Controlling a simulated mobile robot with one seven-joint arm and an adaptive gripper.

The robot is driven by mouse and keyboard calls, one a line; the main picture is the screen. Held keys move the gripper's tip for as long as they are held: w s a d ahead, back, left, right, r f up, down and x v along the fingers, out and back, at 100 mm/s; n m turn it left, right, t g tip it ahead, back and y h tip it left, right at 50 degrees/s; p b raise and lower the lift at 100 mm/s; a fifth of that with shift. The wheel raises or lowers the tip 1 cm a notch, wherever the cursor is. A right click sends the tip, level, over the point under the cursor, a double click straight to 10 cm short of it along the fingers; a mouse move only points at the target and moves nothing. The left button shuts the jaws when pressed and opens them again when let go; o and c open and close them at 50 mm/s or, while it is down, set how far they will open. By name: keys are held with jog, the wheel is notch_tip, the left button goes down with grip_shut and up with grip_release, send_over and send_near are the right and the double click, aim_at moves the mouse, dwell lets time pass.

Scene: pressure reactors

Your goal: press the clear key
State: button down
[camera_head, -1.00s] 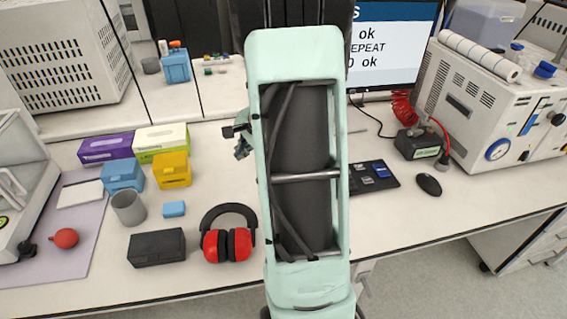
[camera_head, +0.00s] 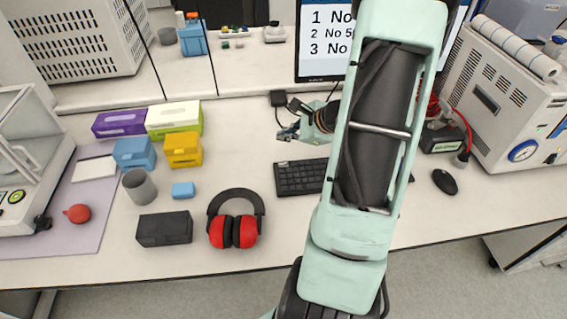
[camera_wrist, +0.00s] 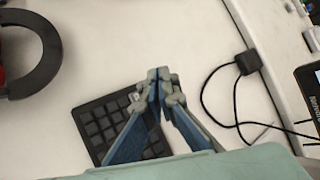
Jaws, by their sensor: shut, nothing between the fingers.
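A black keyboard (camera_head: 298,178) lies on the bench in front of the monitor. My arm covers much of its right part in the head view. It also shows in the wrist view (camera_wrist: 92,125), partly behind my fingers. I cannot read its key labels, so I cannot tell which one is the clear key. My gripper (camera_head: 287,134) is shut and empty, above the bench just behind the keyboard's left end in the head view. In the wrist view the fingertips (camera_wrist: 158,74) meet near the keyboard's corner; the height gap is unclear.
Red and black ear defenders (camera_head: 236,222) lie left of the keyboard. The monitor (camera_head: 322,45) shows a numbered list, partly hidden by my arm. A black mouse (camera_head: 445,181) lies to the right.

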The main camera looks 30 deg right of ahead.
jog(key=b, duration=0.5)
send_over(284, 165)
notch_tip(284, 165, down, 8)
jog(key=shift+d+r, duration=0.15)
jog(key=shift+r, duration=0.05)
jog(key=shift+f+b, duration=0.65)
jog(key=shift+b, duration=0.15)
dwell(0.5)
jog(key=shift+f+b, duration=0.4)
jog(key=shift+b, duration=0.3)
jog(key=shift+f+b, duration=0.35)
jog(key=shift+b, duration=0.15)
dwell(0.4)
dwell(0.3)
jog(key=shift+r+p, duration=0.4)
jog(key=shift+r, duration=0.4)
